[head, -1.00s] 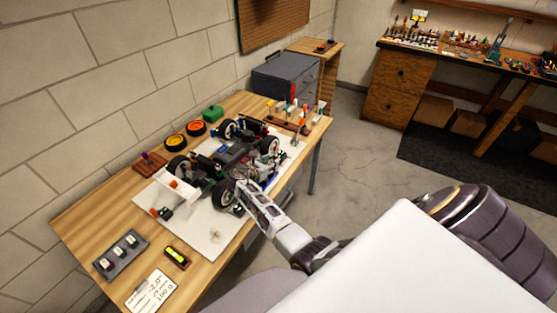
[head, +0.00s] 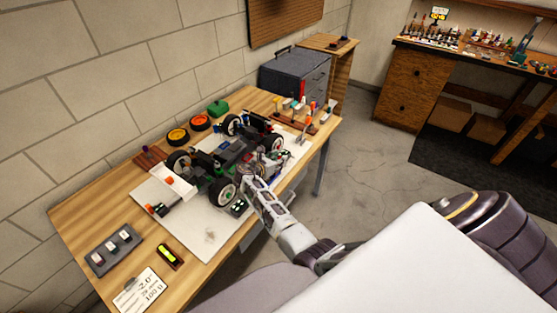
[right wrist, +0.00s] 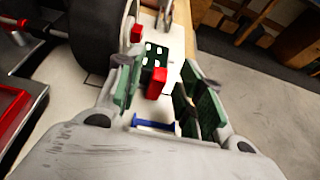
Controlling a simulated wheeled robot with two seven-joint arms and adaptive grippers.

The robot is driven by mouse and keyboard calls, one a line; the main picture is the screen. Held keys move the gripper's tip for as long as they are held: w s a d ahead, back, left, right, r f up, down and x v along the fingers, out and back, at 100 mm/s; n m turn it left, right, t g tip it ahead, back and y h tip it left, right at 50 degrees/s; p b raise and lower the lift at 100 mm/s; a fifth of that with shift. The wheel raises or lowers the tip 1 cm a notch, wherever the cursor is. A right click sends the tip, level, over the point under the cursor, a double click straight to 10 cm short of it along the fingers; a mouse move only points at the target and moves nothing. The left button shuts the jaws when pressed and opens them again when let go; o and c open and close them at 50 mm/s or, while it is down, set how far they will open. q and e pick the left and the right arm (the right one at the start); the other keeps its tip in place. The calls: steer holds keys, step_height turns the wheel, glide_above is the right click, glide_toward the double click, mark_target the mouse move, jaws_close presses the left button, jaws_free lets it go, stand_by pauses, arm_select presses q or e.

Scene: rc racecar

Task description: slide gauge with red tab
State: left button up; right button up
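In the right wrist view a green plate with holes (right wrist: 155,53) and a red tab (right wrist: 157,83) stand ahead between my fingers, and look like the gauge. My right gripper (right wrist: 166,74) is open, its green pads on either side of the red tab with gaps visible. A small blue bar (right wrist: 153,125) shows nearer the palm. In the head view my right gripper (head: 255,168) is beside the near side of the racecar (head: 225,158), by its wheels. The gauge cannot be made out clearly there. My left gripper is not in view.
A car wheel (right wrist: 88,35) stands close left of my right gripper. The car is on a white mat (head: 200,240) on the wooden table (head: 90,205). A tool rack (head: 310,118) and grey toolbox (head: 295,72) are at the far end. Open floor lies right of the table.

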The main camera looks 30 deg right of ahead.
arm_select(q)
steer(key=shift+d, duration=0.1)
arm_select(e)
jaws_close()
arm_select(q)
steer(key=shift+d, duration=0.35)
arm_select(e)
steer(key=shift+w, duration=0.1)
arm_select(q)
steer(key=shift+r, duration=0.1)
arm_select(e)
steer(key=shift+w+a+r, duration=0.1)
steer(key=shift+w+a, duration=0.2)
steer(key=shift+w, duration=0.3)
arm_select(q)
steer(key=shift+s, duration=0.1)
arm_select(e)
jaws_free()
steer(key=shift+w, duration=0.15)
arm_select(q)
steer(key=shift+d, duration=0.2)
